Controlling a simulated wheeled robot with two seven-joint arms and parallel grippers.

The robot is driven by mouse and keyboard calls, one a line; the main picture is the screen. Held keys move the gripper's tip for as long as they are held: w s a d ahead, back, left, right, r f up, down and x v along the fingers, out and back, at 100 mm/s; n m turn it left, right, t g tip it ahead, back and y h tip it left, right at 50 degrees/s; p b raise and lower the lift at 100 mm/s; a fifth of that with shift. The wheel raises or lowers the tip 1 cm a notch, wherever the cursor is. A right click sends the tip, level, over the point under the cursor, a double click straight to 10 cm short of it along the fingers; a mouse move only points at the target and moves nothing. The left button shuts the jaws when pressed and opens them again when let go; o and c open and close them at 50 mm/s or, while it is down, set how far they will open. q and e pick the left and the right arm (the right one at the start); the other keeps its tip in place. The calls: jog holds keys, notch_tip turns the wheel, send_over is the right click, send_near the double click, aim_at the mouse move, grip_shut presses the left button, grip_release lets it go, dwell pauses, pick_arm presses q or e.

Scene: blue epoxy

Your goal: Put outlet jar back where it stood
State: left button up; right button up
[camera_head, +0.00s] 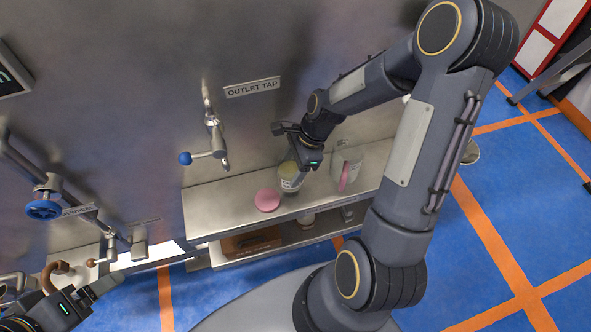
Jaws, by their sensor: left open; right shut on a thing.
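The outlet jar (289,183), a small clear jar with yellowish contents and a pale label, is upright at the steel shelf (225,207) below the outlet tap (215,135). My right gripper (294,160) is shut on the jar near its top and partly hides it. I cannot tell whether the jar's base touches the shelf. A round pink lid (267,200) lies on the shelf just left of the jar. My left gripper (98,290) is open and empty at the lower left, well away from the jar.
A clear container (348,160) with a pink disc (345,178) against it stands on the shelf to the right. A blue handwheel (43,206) and pipes are on the left wall. A lower shelf holds a brown box (250,242). The shelf's left end is clear.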

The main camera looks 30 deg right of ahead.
jog(key=shift+w+d+f, duration=0.35)
jog(key=shift+d+f, duration=0.15)
jog(key=shift+f, duration=0.2)
jog(key=shift+w+d+f, duration=0.1)
jog(key=shift+f, duration=0.85)
jog(key=shift+w+d+f, duration=0.1)
jog(key=shift+f, duration=0.85)
jog(key=shift+f, duration=0.15)
jog(key=o, duration=1.2)
jog(key=shift+s, duration=0.1)
